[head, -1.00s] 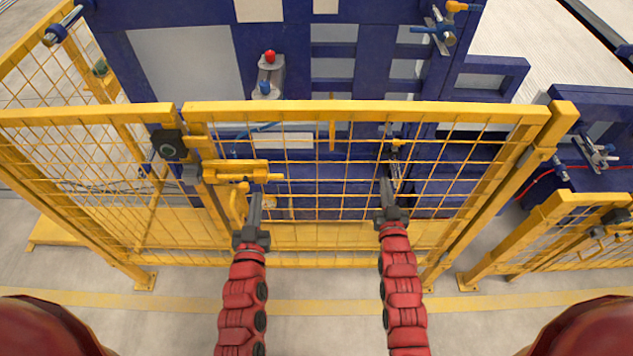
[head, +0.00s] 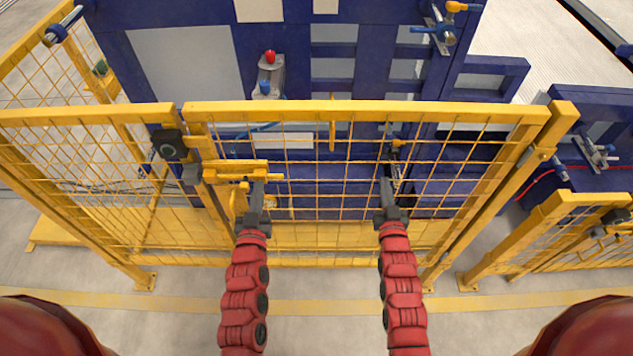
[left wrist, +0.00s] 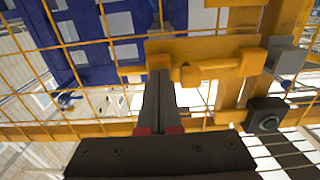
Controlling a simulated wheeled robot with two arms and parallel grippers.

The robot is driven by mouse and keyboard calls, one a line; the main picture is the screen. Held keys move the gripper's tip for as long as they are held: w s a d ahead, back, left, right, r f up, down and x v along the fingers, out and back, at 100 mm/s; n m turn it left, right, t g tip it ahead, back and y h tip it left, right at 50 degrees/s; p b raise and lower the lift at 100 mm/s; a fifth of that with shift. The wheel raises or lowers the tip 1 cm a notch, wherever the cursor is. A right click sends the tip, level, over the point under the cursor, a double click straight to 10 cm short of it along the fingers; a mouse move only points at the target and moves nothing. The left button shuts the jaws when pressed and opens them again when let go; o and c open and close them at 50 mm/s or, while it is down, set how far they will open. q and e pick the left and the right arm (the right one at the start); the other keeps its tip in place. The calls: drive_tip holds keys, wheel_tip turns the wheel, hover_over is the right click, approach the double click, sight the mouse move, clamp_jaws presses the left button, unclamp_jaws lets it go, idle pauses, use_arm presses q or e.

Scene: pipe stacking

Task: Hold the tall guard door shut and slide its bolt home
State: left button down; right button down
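The tall yellow mesh guard door (head: 370,109) stands upright in front of me, its left edge beside the frame post. Its yellow bolt (head: 225,172) sits at that edge, with a rod end sticking out to the right; the bolt also shows in the left wrist view (left wrist: 205,48). My left gripper (head: 258,186) is at the right end of the bolt; its fingers look shut together in the left wrist view (left wrist: 160,80), and contact is unclear. My right gripper (head: 386,182) points at the door mesh further right and looks shut and empty.
A black lock box (head: 168,145) is on the fence left of the bolt. A blue machine (head: 345,12) stands behind the door. A lower yellow gate (head: 590,200) is at the right. The floor in front is clear, with a yellow line.

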use_arm(q)
drive_tip(key=shift+a, duration=0.1)
use_arm(e)
drive_tip(key=shift+w+r, duration=0.2)
drive_tip(key=shift+r, duration=0.65)
use_arm(q)
drive_tip(key=shift+a+r, duration=0.1)
drive_tip(key=shift+a, duration=2.8)
use_arm(e)
drive_tip(key=shift+r+t, duration=0.3)
use_arm(q)
drive_tip(key=shift+s, duration=0.1)
use_arm(e)
drive_tip(key=shift+s, duration=0.1)
use_arm(q)
drive_tip(key=shift+d, duration=0.7)
use_arm(e)
drive_tip(key=shift+f, duration=0.55)
use_arm(q)
drive_tip(key=shift+s, duration=0.65)
approach(240, 190)
drive_tip(key=w, duration=0.2)
drive_tip(key=shift+w+a, duration=0.1)
drive_tip(key=shift+w, duration=0.2)
use_arm(e)
drive_tip(key=shift+f, duration=0.4)
drive_tip(key=shift+s, duration=0.1)
